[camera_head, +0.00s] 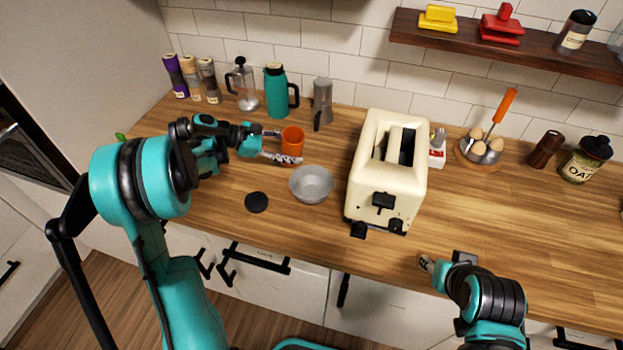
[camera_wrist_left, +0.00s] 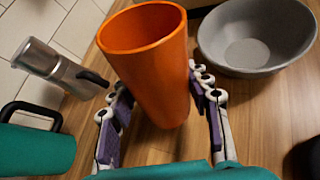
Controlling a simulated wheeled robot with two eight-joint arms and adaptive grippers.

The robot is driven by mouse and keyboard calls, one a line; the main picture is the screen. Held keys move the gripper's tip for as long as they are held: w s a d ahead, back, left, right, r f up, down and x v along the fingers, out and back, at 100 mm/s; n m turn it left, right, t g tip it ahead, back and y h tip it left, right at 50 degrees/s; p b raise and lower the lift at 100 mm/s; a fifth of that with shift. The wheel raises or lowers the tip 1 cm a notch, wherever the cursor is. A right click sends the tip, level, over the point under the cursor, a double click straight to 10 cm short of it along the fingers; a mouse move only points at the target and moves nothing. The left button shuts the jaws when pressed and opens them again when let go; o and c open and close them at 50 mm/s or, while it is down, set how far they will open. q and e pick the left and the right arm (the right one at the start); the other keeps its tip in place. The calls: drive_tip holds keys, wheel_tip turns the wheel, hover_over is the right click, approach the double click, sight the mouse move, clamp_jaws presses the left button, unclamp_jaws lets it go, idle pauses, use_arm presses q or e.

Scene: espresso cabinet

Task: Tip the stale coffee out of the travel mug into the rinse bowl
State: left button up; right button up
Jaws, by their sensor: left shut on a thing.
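The orange travel mug (camera_head: 292,139) is upright above the counter, left of and behind the rinse bowl. It also shows in the left wrist view (camera_wrist_left: 150,62). My left gripper (camera_head: 279,147) is shut on the mug, with one finger on each side of it in the wrist view (camera_wrist_left: 158,105). I cannot make out any coffee inside. The grey rinse bowl (camera_head: 311,185) stands on the counter, just right of the mug in the wrist view (camera_wrist_left: 255,40). My right gripper (camera_head: 428,264) is at the counter's front edge, away from both; its fingers are too small to read.
A black round disc (camera_head: 256,202) lies left of the bowl. A cream toaster (camera_head: 388,172) stands close on the bowl's right. A moka pot (camera_head: 322,103), teal flask (camera_head: 277,92) and French press (camera_head: 242,88) stand behind.

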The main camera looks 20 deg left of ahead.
sight(286, 145)
use_arm(q)
drive_tip(key=shift+s+d+r+m+p, duration=0.15)
drive_tip(key=shift+r+m+p, duration=0.05)
drive_tip(key=shift+m+p, duration=0.1)
use_arm(e)
drive_tip(key=shift+r, duration=0.35)
use_arm(q)
drive_tip(key=shift+s+d+r+m+t+y+p, duration=0.15)
drive_tip(key=shift+r+m+t+y+p, duration=0.1)
drive_tip(key=shift+r+p, duration=0.15)
drive_tip(key=shift+s+d+r+m+t+y+p, duration=0.1)
drive_tip(key=shift+r+m+t+y+p, duration=0.05)
drive_tip(key=shift+r+t+y+p, duration=0.2)
drive_tip(key=shift+s+d+r+m+t+y+p, duration=0.3)
drive_tip(key=shift+s+r+m+y+p, duration=0.1)
drive_tip(key=shift+r+m+p, duration=0.35)
drive_tip(key=shift+f, duration=0.25)
drive_tip(key=shift+w+f+m+t+y, duration=0.1)
drive_tip(key=shift+m+t+y, duration=0.15)
drive_tip(key=shift+t+y, duration=0.05)
drive_tip(key=shift+a+f+m+t+y+b, duration=0.1)
drive_tip(key=shift+f+m+t+y+b, duration=0.2)
drive_tip(key=shift+f, duration=0.2)
use_arm(e)
drive_tip(key=shift+r, duration=1.2)
use_arm(q)
drive_tip(key=shift+w+f, duration=0.1)
drive_tip(key=shift+f, duration=0.2)
use_arm(e)
drive_tip(key=shift+f, duration=0.2)
